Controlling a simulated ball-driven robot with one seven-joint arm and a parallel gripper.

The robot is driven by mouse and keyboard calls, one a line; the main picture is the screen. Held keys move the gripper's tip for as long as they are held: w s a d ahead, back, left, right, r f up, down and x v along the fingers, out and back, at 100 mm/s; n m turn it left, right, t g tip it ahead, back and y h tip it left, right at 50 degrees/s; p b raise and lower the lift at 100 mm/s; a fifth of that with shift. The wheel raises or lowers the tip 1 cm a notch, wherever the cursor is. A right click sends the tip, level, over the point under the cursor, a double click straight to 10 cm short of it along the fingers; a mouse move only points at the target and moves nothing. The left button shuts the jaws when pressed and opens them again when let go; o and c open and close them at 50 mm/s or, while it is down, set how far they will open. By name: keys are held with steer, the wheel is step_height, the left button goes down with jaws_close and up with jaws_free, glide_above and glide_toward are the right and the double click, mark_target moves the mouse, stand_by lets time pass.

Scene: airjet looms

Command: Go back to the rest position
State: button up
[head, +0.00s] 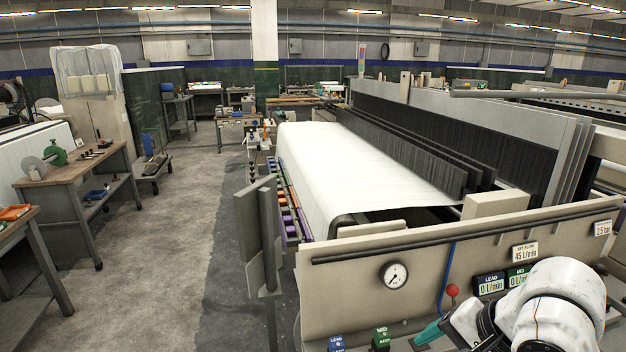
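My white arm reaches in at the bottom right of the head view, in front of the near loom's control panel (440,268). The panel carries a round gauge (394,274), a red knob (452,290), and LEAD and MID displays (489,284) reading 0 L/min.
The loom with its white cloth (350,178) fills the middle and right. A grey upright post (260,235) stands left of the panel. A workbench (75,170) and a cart (152,167) stand at the left. The concrete aisle (165,240) between them is clear.

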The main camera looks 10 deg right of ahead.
steer(key=s+a+f+n+y, duration=0.1)
steer(key=s+a+f+n, duration=0.25)
steer(key=f, duration=0.25)
steer(key=s+a+f+n, duration=0.2)
steer(key=a+f, duration=0.2)
steer(key=f, duration=0.2)
steer(key=s+d+f+n+g+h, duration=0.2)
steer(key=s+d+f, duration=0.2)
steer(key=s, duration=0.5)
steer(key=s+d+f+n+g+h, duration=0.1)
steer(key=s+d+f+n+h, duration=0.1)
steer(key=s+f, duration=0.5)
steer(key=s+d+n, duration=0.1)
steer(key=s, duration=0.1)
steer(key=shift+s+d+f+g, duration=0.35)
steer(key=shift+s+d+g, duration=0.05)
